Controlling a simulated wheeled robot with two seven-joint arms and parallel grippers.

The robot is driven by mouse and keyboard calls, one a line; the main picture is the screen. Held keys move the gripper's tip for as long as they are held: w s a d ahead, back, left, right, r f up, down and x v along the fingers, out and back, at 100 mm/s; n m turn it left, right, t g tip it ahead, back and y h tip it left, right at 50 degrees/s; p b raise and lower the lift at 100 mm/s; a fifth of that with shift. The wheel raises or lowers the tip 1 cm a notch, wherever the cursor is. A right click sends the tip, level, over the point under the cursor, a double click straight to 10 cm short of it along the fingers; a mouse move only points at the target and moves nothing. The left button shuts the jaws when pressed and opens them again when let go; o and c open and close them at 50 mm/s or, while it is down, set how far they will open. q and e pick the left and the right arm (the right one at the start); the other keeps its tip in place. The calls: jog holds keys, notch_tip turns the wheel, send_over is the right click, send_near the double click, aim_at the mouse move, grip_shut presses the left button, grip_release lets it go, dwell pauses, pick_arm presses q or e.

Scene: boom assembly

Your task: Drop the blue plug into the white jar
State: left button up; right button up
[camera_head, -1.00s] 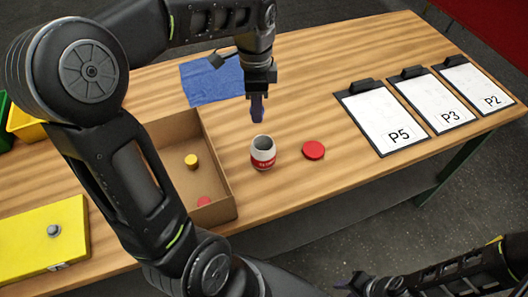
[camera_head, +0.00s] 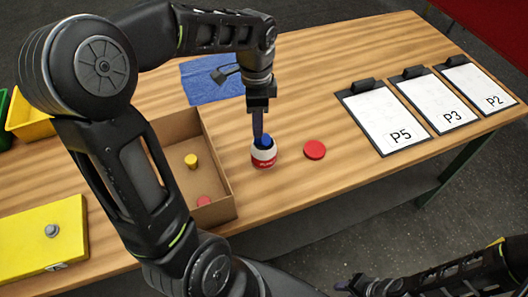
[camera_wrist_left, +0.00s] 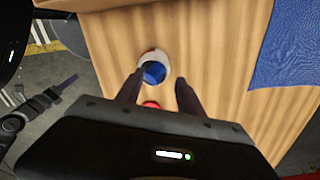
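The white jar (camera_head: 264,158) with a red label stands upright on the table. The blue plug (camera_head: 264,141) shows at its mouth; in the left wrist view the blue plug (camera_wrist_left: 154,72) lies within the jar's rim (camera_wrist_left: 153,54). How deep it sits is hard to tell. My left gripper (camera_head: 258,134) points down just over the jar. In the left wrist view its fingers (camera_wrist_left: 159,82) are apart, with a gap beside the plug. My right gripper (camera_head: 352,284) is low at the bottom edge, away from the jar; its finger gap is unclear.
A red lid (camera_head: 314,150) lies right of the jar. A cardboard box (camera_head: 222,190) with yellow and red pieces stands to its left. A blue cloth (camera_head: 200,84) lies behind. Clipboards (camera_head: 382,122) lie at right; a yellow case (camera_head: 40,245) is at left.

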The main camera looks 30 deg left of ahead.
pick_arm(q)
jog(key=shift+o, duration=0.7)
jog(key=shift+r, duration=0.1)
notch_tip(320, 180, up, 8)
jog(key=b, duration=0.1)
jog(key=shift+f, duration=0.2)
dwell(0.4)
